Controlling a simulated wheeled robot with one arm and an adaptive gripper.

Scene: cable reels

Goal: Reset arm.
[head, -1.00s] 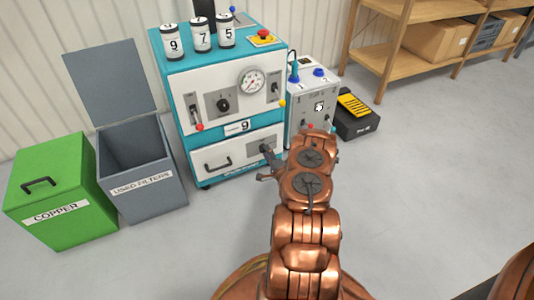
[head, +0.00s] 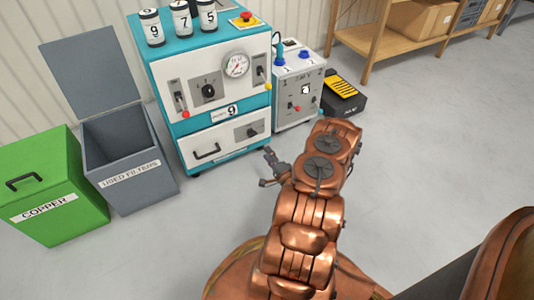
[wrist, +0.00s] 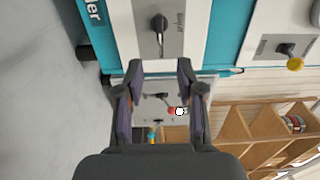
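My copper-coloured arm reaches up the middle of the head view. My gripper (head: 268,169) is in front of the lower right of the teal and white machine (head: 212,110), apart from it. In the wrist view my gripper (wrist: 159,70) has its two dark fingers spread with nothing between them. Beyond the fingers, the wrist view shows the machine's dark rotary handle (wrist: 158,28) and the grey control box. The lower drawer (head: 222,142) of the machine looks shut.
A green COPPER bin (head: 50,192) and an open grey USED FILTERS bin (head: 130,170) stand left. Numbered canisters (head: 181,19) stand on the machine. The grey control box (head: 298,95), a black and yellow case (head: 342,97) and wooden shelves (head: 410,45) are right. The right floor is clear.

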